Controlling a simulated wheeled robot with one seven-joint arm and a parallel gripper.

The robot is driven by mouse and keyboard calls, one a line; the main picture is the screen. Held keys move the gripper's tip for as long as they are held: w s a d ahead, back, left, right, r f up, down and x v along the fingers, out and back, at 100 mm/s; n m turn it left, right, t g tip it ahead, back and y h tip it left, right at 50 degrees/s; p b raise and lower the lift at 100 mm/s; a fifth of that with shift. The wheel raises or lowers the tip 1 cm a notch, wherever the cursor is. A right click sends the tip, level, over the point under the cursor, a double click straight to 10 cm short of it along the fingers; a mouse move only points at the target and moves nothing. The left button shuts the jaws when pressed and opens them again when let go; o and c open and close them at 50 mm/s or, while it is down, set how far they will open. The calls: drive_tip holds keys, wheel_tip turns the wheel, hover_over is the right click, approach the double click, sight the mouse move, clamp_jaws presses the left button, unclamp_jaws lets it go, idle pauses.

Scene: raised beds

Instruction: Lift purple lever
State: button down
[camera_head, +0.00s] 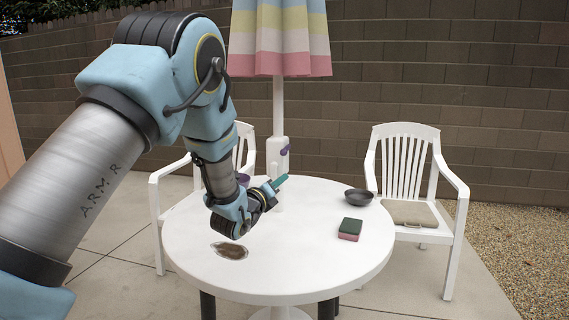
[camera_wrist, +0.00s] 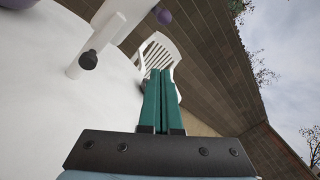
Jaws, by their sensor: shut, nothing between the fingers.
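The purple lever (camera_head: 284,150) sticks out from the white housing (camera_head: 277,160) on the umbrella pole, above the round white table. In the wrist view a rounded purple end (camera_wrist: 164,16) shows at the top edge, probably part of this lever, with the rest cut off. My gripper (camera_head: 282,180) has teal fingers and is over the table, just below the lever and apart from it. In the wrist view the gripper's fingers (camera_wrist: 161,72) lie together, with nothing between them.
On the white table (camera_head: 300,270) are a dark bowl (camera_head: 358,196), a green and pink sponge (camera_head: 350,229) and a brown patch (camera_head: 230,251). A purple object (camera_head: 243,180) is partly hidden behind my arm. A white chair (camera_head: 405,160) stands right. A striped umbrella (camera_head: 280,35) hangs above.

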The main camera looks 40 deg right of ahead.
sight(287, 149)
drive_tip(key=w+d+r+p, duration=0.3)
drive_tip(key=w+d+p, duration=0.1)
drive_tip(key=d, duration=0.3)
drive_tip(key=shift+w+r, duration=0.2)
drive_tip(key=shift+w, duration=0.35)
drive_tip(key=shift+r+p, duration=0.1)
drive_tip(key=shift+p, duration=0.25)
drive_tip(key=shift+r+y, duration=0.25)
drive_tip(key=shift+y, duration=0.15)
